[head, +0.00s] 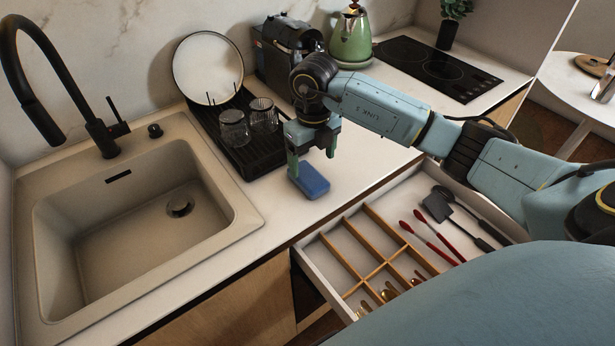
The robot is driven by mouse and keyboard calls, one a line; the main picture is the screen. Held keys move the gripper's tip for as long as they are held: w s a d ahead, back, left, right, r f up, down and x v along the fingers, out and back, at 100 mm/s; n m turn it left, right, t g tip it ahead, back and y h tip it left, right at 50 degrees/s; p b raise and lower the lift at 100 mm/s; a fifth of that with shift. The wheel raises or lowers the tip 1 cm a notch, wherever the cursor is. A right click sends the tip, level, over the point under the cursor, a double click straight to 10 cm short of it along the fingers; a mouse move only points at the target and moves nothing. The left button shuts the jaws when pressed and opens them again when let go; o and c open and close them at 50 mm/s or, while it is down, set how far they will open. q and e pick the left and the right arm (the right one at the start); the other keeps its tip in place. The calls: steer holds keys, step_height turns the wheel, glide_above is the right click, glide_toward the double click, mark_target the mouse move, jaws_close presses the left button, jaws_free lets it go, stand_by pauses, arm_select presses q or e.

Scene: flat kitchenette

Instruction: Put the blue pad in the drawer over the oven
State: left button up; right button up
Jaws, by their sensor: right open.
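The blue pad (312,181) lies on the pale counter, near its front edge, to the right of the sink. My right gripper (312,162) points down over it with its fingers apart. The left finger is close to the pad's left end and the other is behind its right side; I cannot tell whether either touches it. A drawer (318,272) stands open below the counter front, with wooden dividers on its left and utensils inside. The oven front is not visible, and my own body hides part of the drawer. My left gripper is not in view.
A black rack (258,157) with glasses and a plate (207,67) stands left of the gripper. The sink (110,255) is at the left. A coffee machine (275,50), green kettle (351,38) and black hob (435,67) are behind. Red-handled utensils (432,240) lie in the drawer.

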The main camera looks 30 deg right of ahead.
mark_target(311, 177)
steer(key=shift+a+f, duration=0.1)
steer(key=shift+f, duration=0.5)
step_height(311, 177, down, 5)
steer(key=shift+a+r+p, duration=0.1)
steer(key=shift+a+p, duration=0.05)
steer(key=shift+p, duration=0.15)
steer(key=c, duration=1.1)
step_height(311, 177, up, 10)
steer(key=shift+r, duration=0.1)
steer(key=shift+c, duration=0.2)
arm_select(q)
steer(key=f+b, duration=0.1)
steer(key=b, duration=0.1)
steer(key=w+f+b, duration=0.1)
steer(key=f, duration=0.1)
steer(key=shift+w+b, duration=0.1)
steer(key=shift+b, duration=0.25)
arm_select(e)
steer(key=s+a+n, duration=0.2)
steer(key=a+n, duration=0.2)
steer(key=n, duration=1.3)
steer(key=s+a+n, duration=0.2)
steer(key=a+n, duration=0.2)
steer(key=n, duration=1.4)
steer(key=shift+s+a+f, duration=0.2)
steer(key=shift+a, duration=0.2)
